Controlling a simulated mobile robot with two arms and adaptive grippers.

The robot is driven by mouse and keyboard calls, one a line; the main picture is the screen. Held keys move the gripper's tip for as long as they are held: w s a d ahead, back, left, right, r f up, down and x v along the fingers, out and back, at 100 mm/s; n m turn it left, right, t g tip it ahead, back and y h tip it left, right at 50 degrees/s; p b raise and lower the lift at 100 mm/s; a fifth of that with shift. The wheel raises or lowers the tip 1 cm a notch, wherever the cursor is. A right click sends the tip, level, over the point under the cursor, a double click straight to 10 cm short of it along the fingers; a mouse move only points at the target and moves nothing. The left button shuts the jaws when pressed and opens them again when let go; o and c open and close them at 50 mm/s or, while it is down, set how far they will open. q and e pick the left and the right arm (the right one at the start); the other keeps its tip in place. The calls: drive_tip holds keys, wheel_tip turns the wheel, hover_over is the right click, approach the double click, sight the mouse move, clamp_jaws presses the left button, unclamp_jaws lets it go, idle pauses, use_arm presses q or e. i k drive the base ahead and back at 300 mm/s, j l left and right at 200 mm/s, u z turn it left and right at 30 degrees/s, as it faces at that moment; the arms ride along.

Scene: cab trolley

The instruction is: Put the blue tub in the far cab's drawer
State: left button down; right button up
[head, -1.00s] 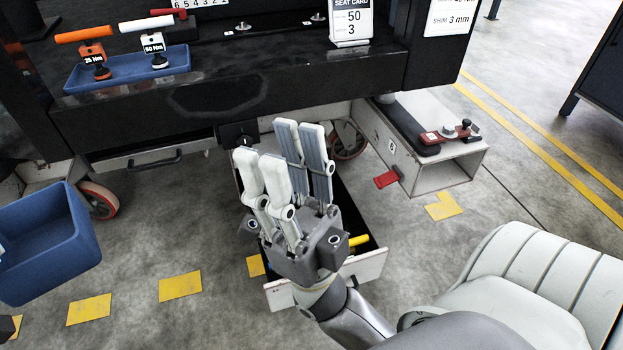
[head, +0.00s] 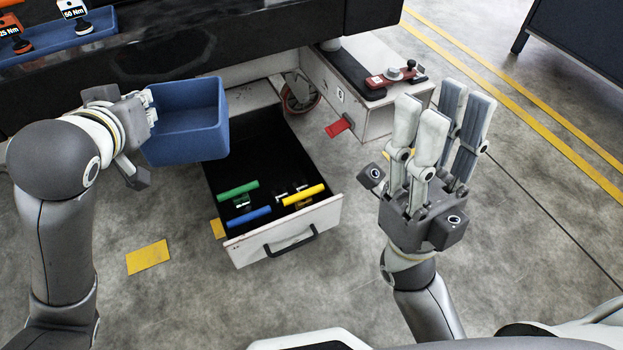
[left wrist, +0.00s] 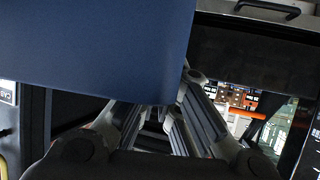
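The blue tub (head: 190,138) hangs upright, open side up, above the left rear part of the drawer and the floor beside it. My left gripper (head: 148,108) is shut on its left wall. In the left wrist view the tub (left wrist: 95,45) fills the upper left, with the fingers at its lower edge. The open drawer (head: 334,213) is pulled out under the black bench. Green, blue and yellow-handled items lie in its front part; its rear part looks empty, though the tub hides its left rear corner. My right gripper (head: 440,135) is open and empty, to the drawer's right, fingers up.
A white box-shaped beam (head: 385,115) with a red-and-black tool (head: 395,75) stands right of the drawer. A red pedal (head: 339,127) sticks out near it. The black bench edge (head: 200,48) overhangs the drawer's rear. Floor in front is clear.

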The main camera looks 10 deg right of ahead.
sight(278, 166)
drive_tip(key=j+z, duration=0.15)
drive_tip(key=z, duration=1.4)
drive_tip(key=k+j, duration=0.1)
drive_tip(key=j, duration=0.25)
drive_tip(key=k+j+z, duration=0.1)
drive_tip(key=j, duration=0.3)
drive_tip(key=k+j, duration=0.15)
drive_tip(key=j, duration=0.2)
drive_tip(key=k+j+z, duration=0.1)
drive_tip(key=j, duration=0.25)
drive_tip(key=k+j, duration=0.2)
drive_tip(key=j, duration=0.2)
drive_tip(key=i+j, duration=0.1)
drive_tip(key=i, duration=0.3)
drive_tip(key=z, duration=0.05)
